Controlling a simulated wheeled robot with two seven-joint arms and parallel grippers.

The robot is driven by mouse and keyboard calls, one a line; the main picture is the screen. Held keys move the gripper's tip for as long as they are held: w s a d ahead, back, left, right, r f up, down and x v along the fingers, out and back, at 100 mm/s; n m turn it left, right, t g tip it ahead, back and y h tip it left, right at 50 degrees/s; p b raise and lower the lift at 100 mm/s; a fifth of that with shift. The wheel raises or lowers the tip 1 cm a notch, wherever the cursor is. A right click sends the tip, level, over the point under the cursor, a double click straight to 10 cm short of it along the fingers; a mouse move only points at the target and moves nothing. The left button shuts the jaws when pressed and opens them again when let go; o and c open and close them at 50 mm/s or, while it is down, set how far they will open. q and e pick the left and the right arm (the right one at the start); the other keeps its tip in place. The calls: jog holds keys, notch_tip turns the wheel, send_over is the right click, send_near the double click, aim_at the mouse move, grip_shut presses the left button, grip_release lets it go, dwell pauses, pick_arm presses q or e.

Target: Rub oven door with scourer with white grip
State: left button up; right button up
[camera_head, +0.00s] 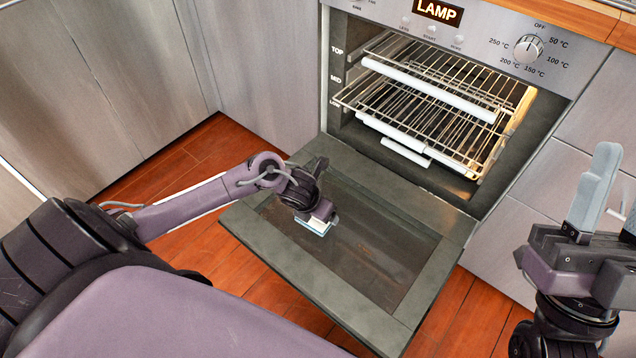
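The oven door (397,321) is folded down open, with its grey frame and dark, brownish-stained glass facing up. My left gripper (320,217) points down over the far left part of the glass. It is shut on the scourer (318,228), of which only a small white and pale blue edge shows below the fingers. The scourer is at or just above the glass; I cannot tell if it touches. The white grip is mostly hidden by the gripper.
The oven cavity (355,130) behind the door is lit and holds wire racks (440,90) with white front bars. A control panel (480,40) with a knob (527,48) is above. Steel cabinet fronts (120,80) stand on both sides. Wooden floor (185,165) surrounds the door.

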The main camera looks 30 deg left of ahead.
pick_arm(q)
jog(key=shift+r, duration=0.35)
jog(key=shift+r+p, duration=0.25)
jog(key=shift+p, duration=0.25)
jog(key=shift+r, duration=0.3)
jog(key=shift+r+p, duration=0.3)
jog(key=shift+p, duration=0.2)
pick_arm(e)
jog(key=shift+w+a+f+g+h, duration=0.8)
jog(key=shift+w+f+g, duration=0.85)
jog(key=shift+f, duration=1.65)
jog(key=shift+w+a+f+g+h, duration=0.45)
jog(key=shift+w+f+g+h, duration=0.7)
jog(key=shift+f+g, duration=1.5)
pick_arm(q)
jog(key=shift+r+p, duration=0.3)
jog(key=shift+r, duration=0.3)
jog(key=shift+r+p, duration=0.3)
jog(key=shift+p, duration=0.25)
jog(key=shift+r, duration=0.25)
pick_arm(e)
jog(key=s+f+g+h, duration=0.1)
jog(key=s+f+g, duration=0.1)
jog(key=f, duration=0.6)
jog(key=s+f+m+g+h, duration=0.1)
jog(key=f+g, duration=0.3)
jog(key=f, duration=0.5)
jog(key=shift+s+d+g+h, duration=0.3)
jog(key=shift+s+h, duration=0.1)
jog(key=shift+h, duration=0.05)
